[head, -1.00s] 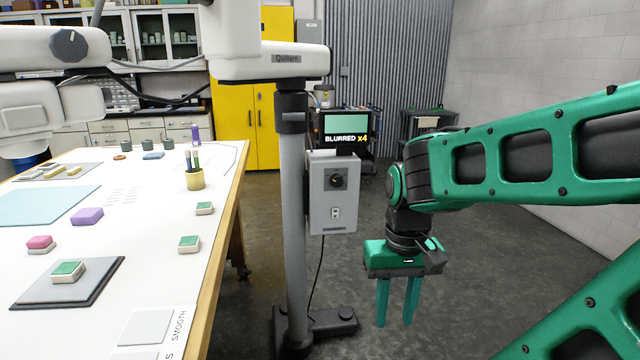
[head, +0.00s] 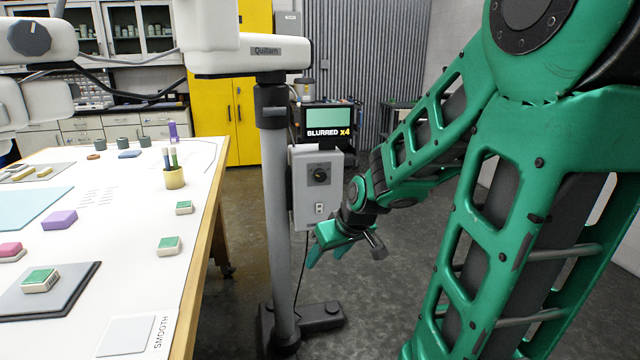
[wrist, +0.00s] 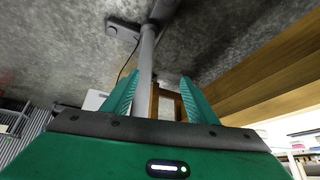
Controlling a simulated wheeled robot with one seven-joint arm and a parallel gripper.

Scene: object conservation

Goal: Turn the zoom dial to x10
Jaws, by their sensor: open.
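The control box (head: 302,200) is a light grey panel fixed to the right of the grey stand. Its black zoom dial (head: 320,175) sits near the top, above a small white switch (head: 319,208). The small screen (head: 329,119) above the box reads "BLURRED x4". My gripper (head: 312,252) is open and empty, just below the box, with its green fingers pointing left and down. In the wrist view my fingers (wrist: 158,98) stand apart, with the stand's pole (wrist: 146,60) beyond them. The dial is not visible in the wrist view.
The white worktable (head: 120,215) with several small blocks is on the left. The grey stand (head: 282,230) has a dark base (head: 318,318) on the floor. A white "Quillarn" arm (head: 225,58) is overhead. The floor right of the stand is open.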

